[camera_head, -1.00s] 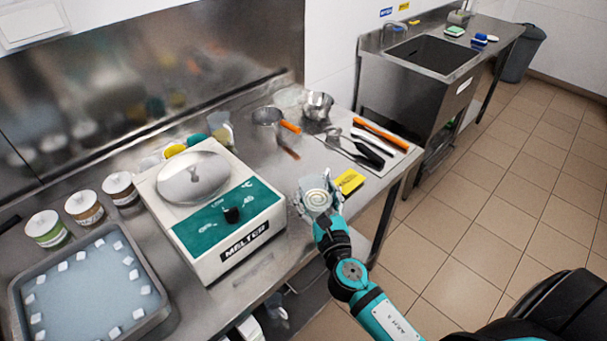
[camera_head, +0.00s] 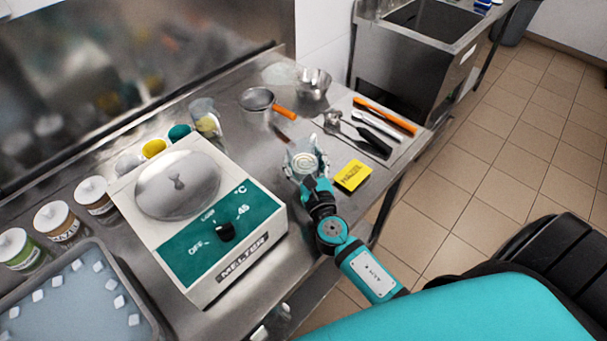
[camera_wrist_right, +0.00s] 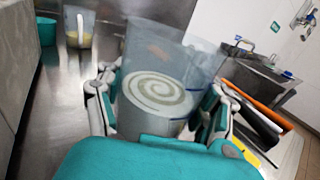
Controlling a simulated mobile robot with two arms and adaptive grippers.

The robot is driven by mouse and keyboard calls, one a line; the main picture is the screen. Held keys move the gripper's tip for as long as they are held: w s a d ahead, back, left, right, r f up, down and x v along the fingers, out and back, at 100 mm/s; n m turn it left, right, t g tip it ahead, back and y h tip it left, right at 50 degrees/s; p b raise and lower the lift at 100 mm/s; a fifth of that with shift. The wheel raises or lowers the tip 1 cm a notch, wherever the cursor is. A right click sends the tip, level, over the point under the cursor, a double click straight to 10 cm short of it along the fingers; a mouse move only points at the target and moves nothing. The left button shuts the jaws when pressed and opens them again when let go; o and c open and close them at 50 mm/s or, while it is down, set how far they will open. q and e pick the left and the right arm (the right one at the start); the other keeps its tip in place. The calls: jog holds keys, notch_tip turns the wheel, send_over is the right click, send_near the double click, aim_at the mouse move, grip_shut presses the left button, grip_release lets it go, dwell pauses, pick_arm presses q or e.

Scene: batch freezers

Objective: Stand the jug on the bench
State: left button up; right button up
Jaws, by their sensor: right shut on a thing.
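The clear jug (camera_head: 302,158), with a pale spiral-topped filling inside, is between the fingers of my right gripper (camera_head: 306,166). The gripper is shut around its sides. In the right wrist view the jug (camera_wrist_right: 160,80) fills the middle, with a finger on each side. It looks about upright; its base is hidden by the gripper. The steel bench (camera_head: 263,150) lies under and behind it. I cannot tell whether the jug touches the bench. My left gripper is not in view.
The white melter (camera_head: 180,262) stands left of the jug. A yellow note (camera_head: 352,176) lies close at its right. Bare steel shows between melter and sieve.

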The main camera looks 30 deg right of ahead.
jog(key=f, duration=0.1)
jog(key=f+b, duration=0.1)
jog(key=shift+w+f, duration=0.3)
jog(key=shift+f, duration=0.1)
jog(key=shift+f+b, duration=0.3)
jog(key=shift+f, duration=0.45)
jog(key=o, duration=1.6)
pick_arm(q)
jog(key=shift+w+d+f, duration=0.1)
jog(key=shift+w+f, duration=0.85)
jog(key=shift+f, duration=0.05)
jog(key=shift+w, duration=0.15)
